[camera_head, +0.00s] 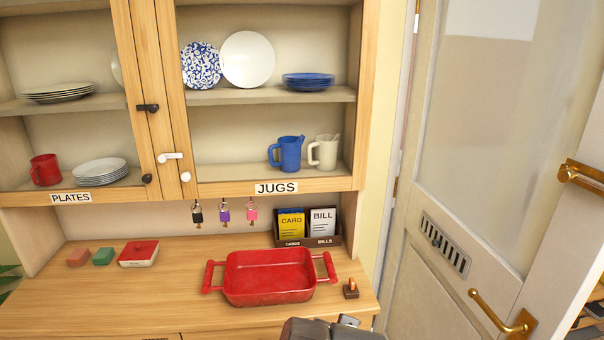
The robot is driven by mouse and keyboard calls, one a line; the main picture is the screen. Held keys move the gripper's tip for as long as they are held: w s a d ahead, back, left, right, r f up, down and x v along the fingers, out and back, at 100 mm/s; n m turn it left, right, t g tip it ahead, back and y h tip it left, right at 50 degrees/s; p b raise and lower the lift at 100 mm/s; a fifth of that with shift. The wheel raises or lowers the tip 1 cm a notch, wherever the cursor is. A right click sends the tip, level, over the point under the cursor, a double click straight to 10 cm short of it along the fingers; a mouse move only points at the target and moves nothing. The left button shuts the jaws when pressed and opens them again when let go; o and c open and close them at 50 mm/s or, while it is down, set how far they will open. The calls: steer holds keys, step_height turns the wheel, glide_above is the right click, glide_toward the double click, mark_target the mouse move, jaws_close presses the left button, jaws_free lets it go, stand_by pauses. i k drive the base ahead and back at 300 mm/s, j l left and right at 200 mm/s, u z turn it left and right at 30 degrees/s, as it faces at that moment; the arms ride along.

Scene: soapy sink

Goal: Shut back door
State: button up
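The back door (415,275) is a pale door with a large glass pane, filling the right side of the head view. Hinges show on its left side. A brass lever handle (505,318), a brass fitting (588,176) above it and a metal slot plate (446,245) are on it. The door appears to stand open at an angle, with part of another space visible past its right edge. A dark grey part of my arm shows at the bottom edge, in front of the counter. My gripper's fingers do not show.
A wooden dresser (200,320) stands on the left, holding a red baking dish (268,285), a red butter dish (138,253) and a card and bill holder (307,241). Blue and cream jugs (287,153) stand on a shelf. Keys (224,212) hang below. Dark shelves show at the far right.

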mark_target(505, 96)
steer(key=k+l, duration=0.4)
steer(key=k, duration=0.2)
steer(key=i+l, duration=0.15)
steer(key=l, duration=0.25)
steer(key=i+l+u, duration=0.1)
steer(key=l, duration=0.3)
